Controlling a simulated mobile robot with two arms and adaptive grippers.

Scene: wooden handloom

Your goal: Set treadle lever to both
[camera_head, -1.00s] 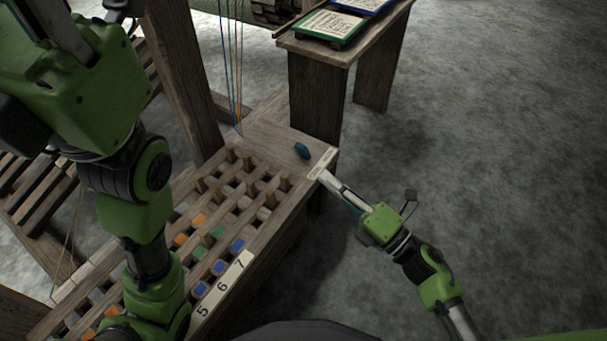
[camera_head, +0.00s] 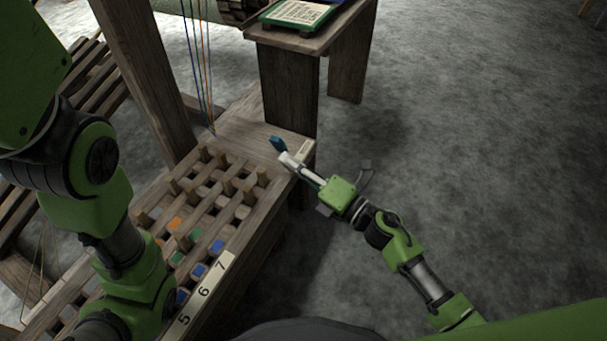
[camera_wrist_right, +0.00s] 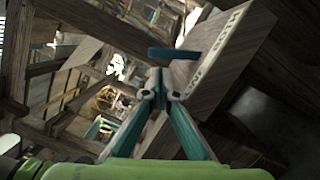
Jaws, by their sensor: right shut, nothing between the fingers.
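The blue treadle lever (camera_head: 277,143) stands on the wooden board at the far right end of the pegged loom frame. It also shows in the right wrist view as a blue bar (camera_wrist_right: 187,54) just beyond my fingertips. My right gripper (camera_head: 285,158) is shut and empty, its tip close beside the lever on the near side. I cannot tell whether they touch. A pale label strip (camera_head: 303,152) lies beside the lever; its lettering (camera_wrist_right: 205,75) shows in the wrist view but is hard to read. My left arm crosses the left side; its gripper is out of view.
Wooden pegs (camera_head: 227,185) and coloured blocks fill the slotted frame left of the lever. A numbered strip (camera_head: 204,292) runs along its near edge. A wooden bench (camera_head: 290,85) with a green-framed card (camera_head: 297,13) stands behind. The floor to the right is clear.

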